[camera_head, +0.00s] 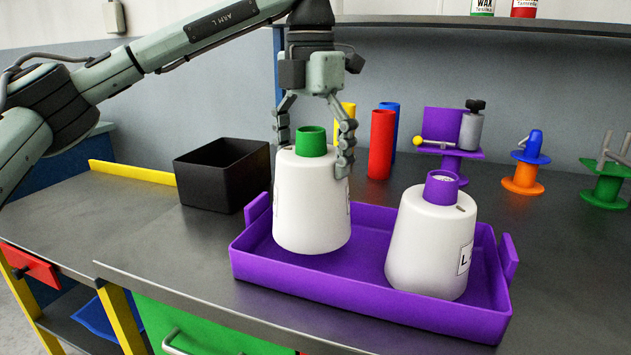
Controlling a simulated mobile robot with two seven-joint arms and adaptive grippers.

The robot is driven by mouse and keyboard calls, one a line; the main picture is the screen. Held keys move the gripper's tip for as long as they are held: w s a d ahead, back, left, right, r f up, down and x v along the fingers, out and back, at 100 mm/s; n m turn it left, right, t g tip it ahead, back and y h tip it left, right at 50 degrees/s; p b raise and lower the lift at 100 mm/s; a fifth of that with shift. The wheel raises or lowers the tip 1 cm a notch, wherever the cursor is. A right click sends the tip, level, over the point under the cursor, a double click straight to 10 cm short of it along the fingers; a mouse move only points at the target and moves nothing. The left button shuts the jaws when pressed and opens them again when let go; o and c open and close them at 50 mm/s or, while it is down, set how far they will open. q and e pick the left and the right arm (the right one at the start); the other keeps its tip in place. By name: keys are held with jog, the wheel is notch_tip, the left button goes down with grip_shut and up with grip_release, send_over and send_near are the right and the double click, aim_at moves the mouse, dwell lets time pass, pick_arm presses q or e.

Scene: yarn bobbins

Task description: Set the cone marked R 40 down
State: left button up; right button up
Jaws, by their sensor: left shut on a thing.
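My left gripper (316,150) is shut on a white cone (311,215) with a green top, one finger on each side of its upper part. The cone is upright, over the left half of the purple tray (365,298). I cannot tell whether its base touches the tray floor or hangs just above it. Its label is turned away and cannot be read. A second white cone (425,245) with a purple top stands in the right half of the tray; its label, at its right edge, shows only an "L". A gap separates the cones. My right gripper is not in view.
A black open box (222,175) stands left of the tray. Behind are a red cylinder (381,145), yellow and blue ones, and a purple stand (450,154). Orange (522,180) and green (606,185) stands are at right.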

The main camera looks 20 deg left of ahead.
pick_arm(q)
jog(key=shift+w+f, duration=0.3)
jog(key=shift+w, duration=0.25)
notch_tip(320, 180, down, 4)
jog(key=shift+r, duration=0.1)
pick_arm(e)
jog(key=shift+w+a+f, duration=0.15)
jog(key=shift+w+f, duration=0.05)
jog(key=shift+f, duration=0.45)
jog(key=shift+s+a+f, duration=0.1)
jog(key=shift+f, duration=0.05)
pick_arm(q)
jog(key=o, duration=1.5)
jog(key=shift+f, duration=0.25)
jog(key=shift+c, duration=0.2)
jog(key=shift+o, duration=0.6)
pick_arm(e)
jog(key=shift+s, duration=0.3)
pick_arm(q)
jog(key=shift+r, duration=0.15)
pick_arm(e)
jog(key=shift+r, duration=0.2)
